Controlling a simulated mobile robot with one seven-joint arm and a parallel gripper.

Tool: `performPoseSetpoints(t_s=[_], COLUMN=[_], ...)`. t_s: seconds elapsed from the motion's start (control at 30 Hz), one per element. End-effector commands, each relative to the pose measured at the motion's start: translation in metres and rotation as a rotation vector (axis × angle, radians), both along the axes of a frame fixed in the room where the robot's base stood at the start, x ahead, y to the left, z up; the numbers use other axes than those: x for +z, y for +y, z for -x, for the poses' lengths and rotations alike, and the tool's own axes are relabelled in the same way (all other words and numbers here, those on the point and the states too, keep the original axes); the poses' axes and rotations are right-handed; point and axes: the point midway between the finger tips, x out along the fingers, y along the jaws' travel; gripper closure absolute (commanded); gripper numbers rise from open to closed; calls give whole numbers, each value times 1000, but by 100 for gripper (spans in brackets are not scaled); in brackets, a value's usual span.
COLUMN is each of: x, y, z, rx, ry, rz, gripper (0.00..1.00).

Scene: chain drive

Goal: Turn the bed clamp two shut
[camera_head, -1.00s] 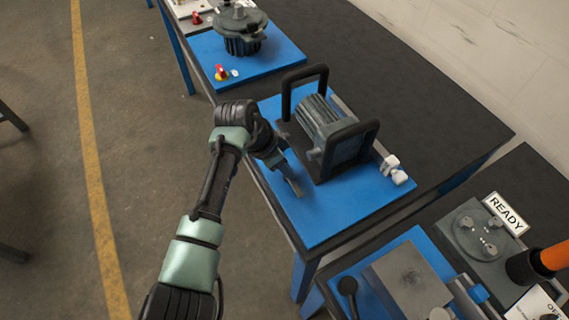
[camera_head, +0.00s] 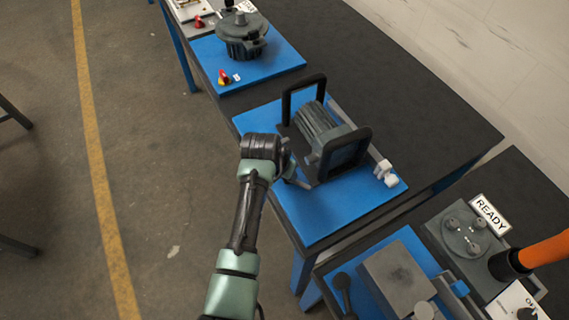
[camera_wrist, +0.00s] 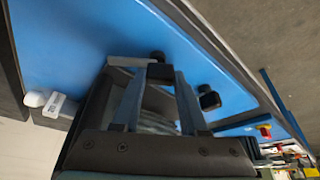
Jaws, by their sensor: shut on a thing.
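A grey motor (camera_head: 318,125) with two black handle frames sits on a blue board (camera_head: 318,212). In the wrist view, a grey clamp bar (camera_wrist: 126,62) with a black knob (camera_wrist: 157,57) lies low beside the motor. My gripper (camera_wrist: 160,73) has its fingertips closed on this clamp at the knob end; it also shows in the head view (camera_head: 298,182), at the board's near side beside the motor. A second black knob (camera_wrist: 209,100) stands apart to the right. I cannot read any clamp number. My arm partly hides the clamp in the head view.
A white labelled fitting (camera_head: 385,172) stands at the board's right edge. Another blue board (camera_head: 275,62) with a round grey housing (camera_head: 242,35) lies beyond. A bench with a READY sign (camera_head: 490,215) and an orange-handled part (camera_head: 540,252) is at the lower right.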

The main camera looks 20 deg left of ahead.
Motion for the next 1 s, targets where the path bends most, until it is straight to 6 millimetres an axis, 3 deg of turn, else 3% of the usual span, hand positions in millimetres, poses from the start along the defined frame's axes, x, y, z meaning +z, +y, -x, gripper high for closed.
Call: performPoseSetpoints(t_s=[0.6,1.0], x=[-1,-1], y=[-6,-7], z=[2,2], rx=[579,873], ry=[3,2], rz=[-2,-2], gripper=[100,100])
